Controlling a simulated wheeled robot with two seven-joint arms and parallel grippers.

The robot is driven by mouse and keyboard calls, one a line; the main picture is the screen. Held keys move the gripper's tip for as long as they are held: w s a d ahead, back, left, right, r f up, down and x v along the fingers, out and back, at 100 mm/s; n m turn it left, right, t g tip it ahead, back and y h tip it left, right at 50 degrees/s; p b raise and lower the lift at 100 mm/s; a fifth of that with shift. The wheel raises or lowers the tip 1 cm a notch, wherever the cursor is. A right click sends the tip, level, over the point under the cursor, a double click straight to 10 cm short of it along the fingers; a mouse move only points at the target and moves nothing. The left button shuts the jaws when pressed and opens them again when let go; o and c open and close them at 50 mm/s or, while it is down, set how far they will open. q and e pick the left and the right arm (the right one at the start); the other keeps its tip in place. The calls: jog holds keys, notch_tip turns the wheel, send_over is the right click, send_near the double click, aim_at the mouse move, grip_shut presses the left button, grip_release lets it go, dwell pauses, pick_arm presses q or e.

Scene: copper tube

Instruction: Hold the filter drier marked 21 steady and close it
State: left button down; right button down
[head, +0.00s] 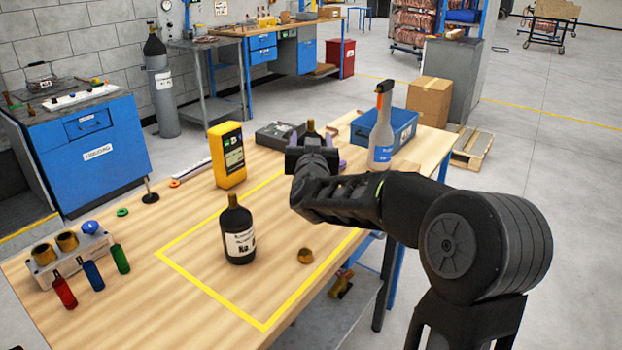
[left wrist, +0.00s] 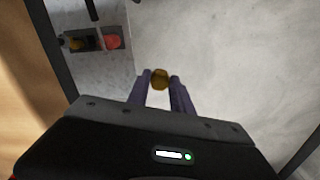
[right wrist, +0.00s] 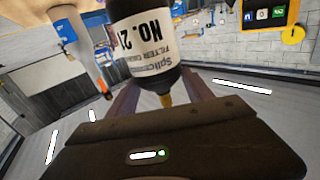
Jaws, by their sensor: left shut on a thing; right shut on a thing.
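A black filter drier (right wrist: 150,42) shows in the right wrist view, its white label reading "NO. 2" with the rest cut off. My right gripper (right wrist: 160,98) is shut on it. In the head view my right gripper (head: 312,152) is over the table's far side, and a brass tip (head: 311,126) shows above it. My left gripper (left wrist: 160,88) is shut on a small brass cap (left wrist: 160,78), seen only in the left wrist view. Another black drier (head: 238,230) stands upright inside the yellow outline, its number unreadable. A loose brass cap (head: 305,256) lies beside it.
A yellow meter (head: 227,155) stands behind the outline. A spray bottle (head: 382,130) and blue bin (head: 398,124) are near the right arm. A rack (head: 72,262) and several coloured tubes are at left. The wood between the outline and the rack is mostly clear.

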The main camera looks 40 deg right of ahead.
pick_arm(q)
jog(key=shift+f, duration=0.2)
pick_arm(e)
jog(key=shift+f, duration=0.85)
pick_arm(q)
jog(key=shift+f+b, duration=0.5)
jog(key=shift+b, duration=0.1)
pick_arm(e)
jog(key=shift+f, duration=2.5)
pick_arm(q)
jog(key=shift+f, duration=0.1)
pick_arm(e)
jog(key=shift+f, duration=0.1)
pick_arm(q)
jog(key=shift+f, duration=0.1)
pick_arm(e)
jog(key=c, duration=0.9)
grip_release()
jog(key=shift+f, duration=0.2)
jog(key=o, duration=0.5)
jog(key=shift+r, duration=0.1)
pick_arm(q)
jog(key=shift+r, duration=0.2)
pick_arm(e)
jog(key=shift+r, duration=0.15)
jog(key=v, duration=1.2)
jog(key=shift+a, duration=0.1)
